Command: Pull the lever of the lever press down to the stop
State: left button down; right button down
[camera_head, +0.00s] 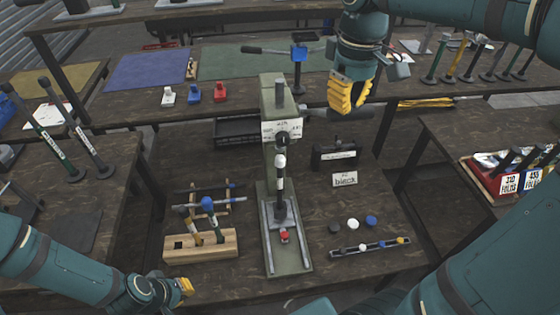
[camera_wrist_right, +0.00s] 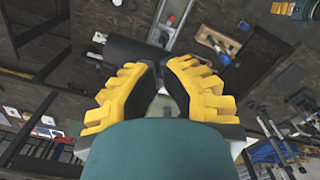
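The lever press stands mid-table in the head view, with a tall grey-green column (camera_head: 270,110), a base plate (camera_head: 286,257) and a dark vertical ram. A small red piece (camera_head: 284,236) sits on the base under the ram. The dark, thick lever handle (camera_head: 352,114) sticks out roughly level to the right of the column top. My right gripper (camera_head: 346,109) is at the handle, yellow fingers pointing down. The right wrist view shows its fingers apart, with the dark handle (camera_wrist_right: 128,50) just beyond the tips; contact is unclear. My left gripper (camera_head: 186,287) is low at left, its opening unclear.
A wooden block (camera_head: 201,246) with upright tools stands left of the press. A "black" sign (camera_head: 345,179), coloured discs and a narrow rail (camera_head: 370,247) lie right of it. Another press (camera_head: 299,60) stands on the bench behind. Side tables flank both sides.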

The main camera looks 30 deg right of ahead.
aim_at(348, 116)
jog(key=shift+s+a+f+b, duration=0.1)
jog(key=shift+s+f+b, duration=0.2)
jog(key=shift+f, duration=0.2)
jog(key=shift+s+a+f+b, duration=0.1)
jog(key=shift+s+f+b, duration=0.05)
jog(key=shift+f+b, duration=0.3)
jog(key=shift+s+f+b, duration=0.25)
jog(key=shift+f, duration=0.3)
jog(key=shift+s+a+f+b, duration=0.1)
jog(key=shift+s+f+b, duration=0.25)
jog(key=shift+f+b, duration=0.25)
jog(key=shift+s+a+f+b, duration=0.1)
jog(key=shift+s+f+b, duration=0.25)
jog(key=shift+f, duration=0.55)
jog(key=shift+s+a+f+b, duration=0.1)
jog(key=shift+s+f+b, duration=0.1)
jog(key=shift+f+b, duration=0.45)
jog(key=shift+s+a+f+b, duration=0.1)
jog(key=shift+s+f+b, duration=0.1)
jog(key=shift+f+b, duration=0.45)
jog(key=shift+f, duration=0.25)
jog(key=shift+s+f+b, duration=0.2)
jog(key=shift+f+b, duration=0.2)
jog(key=shift+f, duration=0.35)
jog(key=shift+s+f+b, duration=0.15)
jog(key=shift+f+b, duration=0.25)
jog(key=shift+f, duration=0.45)
